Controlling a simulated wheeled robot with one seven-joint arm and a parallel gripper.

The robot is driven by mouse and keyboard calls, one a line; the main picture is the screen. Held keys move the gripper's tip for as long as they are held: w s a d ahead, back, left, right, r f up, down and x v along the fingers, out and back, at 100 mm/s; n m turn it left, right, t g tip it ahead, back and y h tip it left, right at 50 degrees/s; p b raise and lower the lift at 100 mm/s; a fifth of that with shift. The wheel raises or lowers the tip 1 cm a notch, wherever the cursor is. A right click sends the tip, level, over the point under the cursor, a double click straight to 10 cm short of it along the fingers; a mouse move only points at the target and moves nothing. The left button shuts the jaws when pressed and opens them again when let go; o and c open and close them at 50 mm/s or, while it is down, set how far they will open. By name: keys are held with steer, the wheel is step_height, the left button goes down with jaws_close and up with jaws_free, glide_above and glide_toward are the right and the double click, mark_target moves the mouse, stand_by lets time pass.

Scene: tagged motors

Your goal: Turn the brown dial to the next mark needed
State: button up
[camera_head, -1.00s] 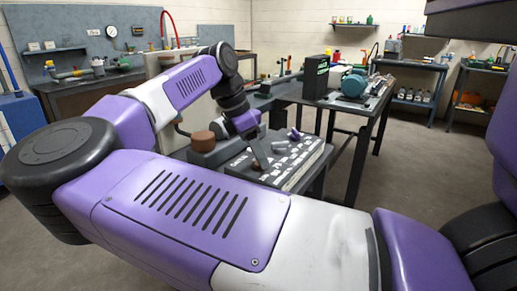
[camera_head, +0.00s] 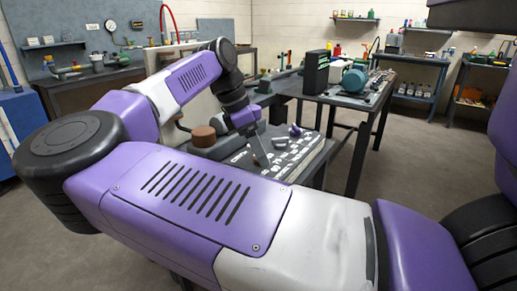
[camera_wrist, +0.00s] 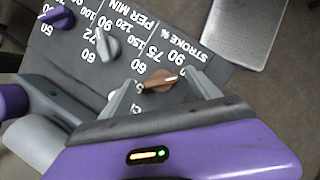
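The brown dial (camera_wrist: 160,80) is on the dark panel (camera_wrist: 125,62), under the "STROKE %" scale. Its white pointer line aims right in the wrist view. The marks 90, 75 and 60 show beside it; lower marks are partly hidden by my gripper. My gripper (camera_wrist: 158,80) is open, with one fingertip on each side of the dial. I cannot tell whether the fingers touch it. A grey dial (camera_wrist: 107,44) and a purple dial (camera_wrist: 57,17) sit on neighbouring scales.
A brown round part (camera_head: 203,136) stands on the panel's unit, left of my gripper. A table (camera_head: 375,103) behind carries a teal motor (camera_head: 354,79) and a black box (camera_head: 315,72). A light metal plate (camera_wrist: 245,25) lies beyond the panel.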

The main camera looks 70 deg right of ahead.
steer(key=p+v, duration=0.1)
steer(key=v, duration=0.6)
steer(key=shift+r, duration=0.4)
stand_by(0.4)
